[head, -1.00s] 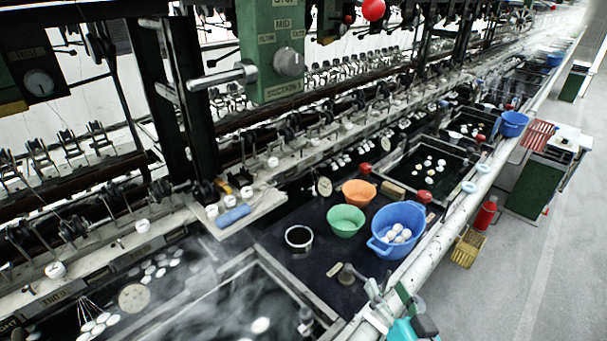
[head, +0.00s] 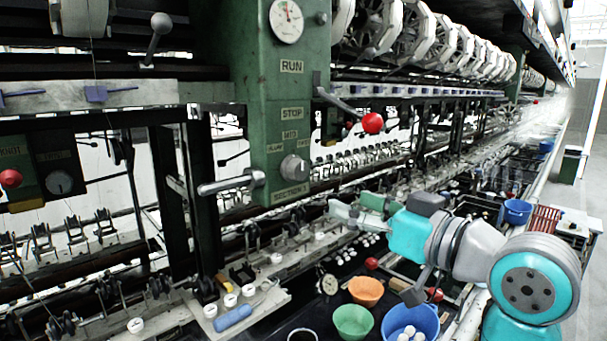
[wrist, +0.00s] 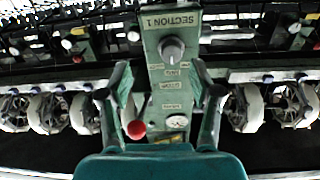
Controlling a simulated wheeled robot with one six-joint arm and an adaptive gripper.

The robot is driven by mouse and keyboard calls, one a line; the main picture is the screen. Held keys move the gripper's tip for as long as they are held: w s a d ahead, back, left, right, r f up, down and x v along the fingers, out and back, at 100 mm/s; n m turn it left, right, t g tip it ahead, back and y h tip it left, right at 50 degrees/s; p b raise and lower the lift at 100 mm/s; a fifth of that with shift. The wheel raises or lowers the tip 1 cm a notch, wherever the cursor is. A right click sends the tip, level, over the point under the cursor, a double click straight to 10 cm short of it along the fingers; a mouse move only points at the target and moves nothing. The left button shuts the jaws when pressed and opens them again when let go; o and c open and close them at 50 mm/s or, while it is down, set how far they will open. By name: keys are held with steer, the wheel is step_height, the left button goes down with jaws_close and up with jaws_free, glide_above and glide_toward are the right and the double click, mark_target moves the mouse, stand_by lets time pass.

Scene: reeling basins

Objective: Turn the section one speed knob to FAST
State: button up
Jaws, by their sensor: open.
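The section one speed knob (head: 294,167) is a grey round knob on the green post (head: 258,110), above the "SECTION 1" plate (head: 291,192). Small plates sit above it, one reading MID; the smaller side labels are blurred. I cannot tell where the knob points. My gripper (head: 345,212) is open and empty, to the right of the knob and lower in the head view. In the wrist view, the post appears upside down and the knob (wrist: 171,50) lies beyond the gap between the open fingers (wrist: 160,92), not touched.
A metal lever (head: 231,184) sticks out left of the knob. A lever with a red ball (head: 372,123) stands to its right, also seen in the wrist view (wrist: 136,129). A gauge (head: 286,20) tops the post. Orange (head: 366,291), green (head: 353,322) and blue bowls (head: 412,320) sit below.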

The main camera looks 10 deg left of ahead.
mark_target(302, 172)
steer(key=shift+n+g, duration=0.3)
steer(key=shift+n, duration=0.3)
steer(key=w+a+r, duration=0.1)
steer(key=w+a, duration=0.1)
steer(key=a, duration=0.1)
steer(key=w+a+r, duration=0.1)
steer(key=a, duration=0.2)
steer(key=w+a+r, duration=0.1)
steer(key=w+a, duration=0.1)
steer(key=a, duration=0.1)
steer(key=shift+w+a+r, duration=0.1)
steer(key=shift+w, duration=0.2)
steer(key=c, duration=1.1)
